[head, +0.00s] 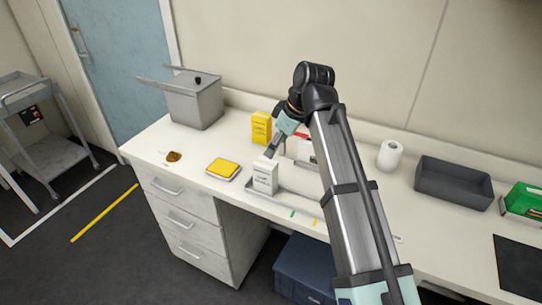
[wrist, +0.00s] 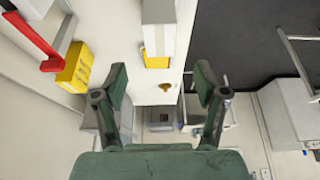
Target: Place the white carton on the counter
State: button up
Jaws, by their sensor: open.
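The white carton (head: 265,177) stands upright on the counter (head: 205,145) side of the room, at the left end of a shallow grey tray (head: 290,203). I cannot tell whether its base is in the tray or just beside it. My gripper (head: 271,152) is just above and behind the carton's top in the head view. In the wrist view my gripper (wrist: 161,82) has its two fingers spread wide with nothing between them. The carton (wrist: 159,25) shows at the top of that view, beyond the fingertips and cut off by the frame edge.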

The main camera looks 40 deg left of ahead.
jog(key=shift+v, duration=1.3)
jog(key=shift+a+f, duration=0.1)
